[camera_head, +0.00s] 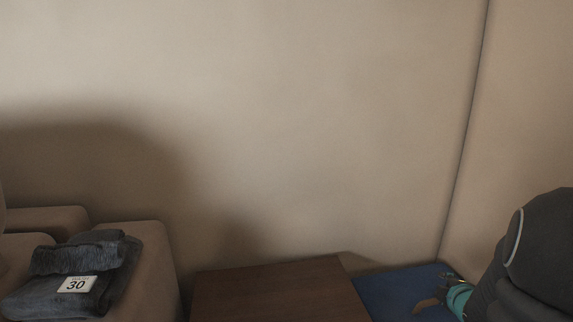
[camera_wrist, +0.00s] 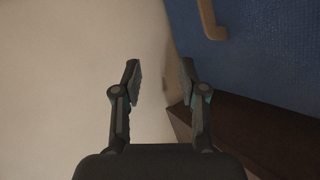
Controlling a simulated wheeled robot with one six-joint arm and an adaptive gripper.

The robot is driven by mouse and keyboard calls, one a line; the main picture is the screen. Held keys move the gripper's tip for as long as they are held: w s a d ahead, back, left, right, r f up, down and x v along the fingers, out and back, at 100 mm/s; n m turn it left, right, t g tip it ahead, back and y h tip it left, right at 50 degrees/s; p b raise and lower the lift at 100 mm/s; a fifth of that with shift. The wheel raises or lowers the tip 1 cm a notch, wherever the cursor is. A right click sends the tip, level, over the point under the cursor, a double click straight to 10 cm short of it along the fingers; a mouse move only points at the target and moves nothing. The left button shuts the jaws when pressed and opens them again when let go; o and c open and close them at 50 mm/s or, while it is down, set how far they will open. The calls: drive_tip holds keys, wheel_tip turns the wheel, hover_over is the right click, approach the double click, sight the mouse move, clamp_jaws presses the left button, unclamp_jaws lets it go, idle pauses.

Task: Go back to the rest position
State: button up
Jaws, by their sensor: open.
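My gripper (camera_wrist: 160,82) is open in the wrist view, with its two dark fingers apart and nothing between them. Behind the fingers are the pale wall, a strip of blue surface and a brown wooden edge. In the head view my dark arm stands at the lower right. A teal part of it shows low over the blue surface, and the fingertips cannot be made out clearly there.
A brown wooden table (camera_head: 275,290) stands at bottom centre. A blue surface (camera_head: 390,294) lies to its right. Folded dark cloths (camera_head: 50,297) with a tag reading 30 (camera_head: 77,285) lie on a brown armchair (camera_head: 150,260) at left. A tan handle-like piece (camera_wrist: 210,20) shows against blue.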

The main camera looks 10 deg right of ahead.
drive_tip(key=s+a+r+m+g+p, duration=0.1)
drive_tip(key=s+a+r+m+p, duration=0.2)
drive_tip(key=a+r, duration=0.4)
drive_tip(key=s+a+r+m+g+p, duration=0.1)
drive_tip(key=s+a+r+m+g, duration=0.15)
drive_tip(key=a+r+m, duration=0.4)
drive_tip(key=s+a+r+m+g+y+p, duration=0.1)
drive_tip(key=s+a+r+m+y, duration=0.1)
drive_tip(key=s+a, duration=0.6)
drive_tip(key=s+a+r+m+g+y+p, duration=0.1)
drive_tip(key=s+a+r, duration=0.3)
drive_tip(key=s+a, duration=0.4)
drive_tip(key=shift+s+a+r+m+y+p, duration=0.25)
drive_tip(key=shift+a+m+y+p, duration=0.15)
drive_tip(key=shift+a+p, duration=0.3)
